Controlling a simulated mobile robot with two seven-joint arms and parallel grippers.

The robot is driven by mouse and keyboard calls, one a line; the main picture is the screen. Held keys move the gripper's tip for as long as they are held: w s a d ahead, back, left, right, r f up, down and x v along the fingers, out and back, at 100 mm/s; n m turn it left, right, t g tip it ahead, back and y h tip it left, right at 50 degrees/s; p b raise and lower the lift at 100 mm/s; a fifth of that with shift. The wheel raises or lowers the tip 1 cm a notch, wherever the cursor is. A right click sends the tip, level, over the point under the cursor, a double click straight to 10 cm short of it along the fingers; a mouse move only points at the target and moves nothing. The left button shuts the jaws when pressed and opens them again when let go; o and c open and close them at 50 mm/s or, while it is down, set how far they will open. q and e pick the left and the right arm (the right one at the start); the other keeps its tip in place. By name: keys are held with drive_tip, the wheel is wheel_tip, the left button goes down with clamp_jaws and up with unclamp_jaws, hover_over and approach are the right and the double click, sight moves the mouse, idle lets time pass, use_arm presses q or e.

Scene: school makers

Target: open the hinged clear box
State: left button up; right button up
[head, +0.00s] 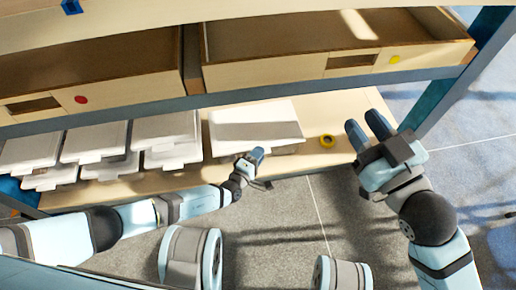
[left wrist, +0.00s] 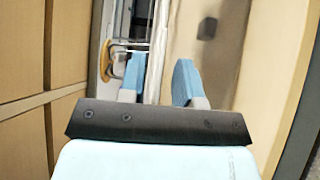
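A box with a flat whitish lid (head: 255,122) sits on the low shelf, right of the stacked boxes. Its lid looks closed, and its clear sides are hard to make out. My left gripper (head: 256,156) is low at the box's front edge; I cannot tell if it touches. My right gripper (head: 363,122) is open and empty, right of the box and in front of the shelf's right end.
A yellow tape roll (head: 327,141) lies right of the box. Several pale lidded boxes (head: 95,141) are stacked to the left. Open wooden drawers (head: 290,71) overhang the shelf, and a blue post (head: 436,108) stands at the right. The floor (head: 306,215) in front is bare.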

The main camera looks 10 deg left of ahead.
use_arm(q)
clamp_jaws()
drive_tip(key=shift+r, duration=0.1)
use_arm(e)
drive_tip(key=shift+r, duration=0.15)
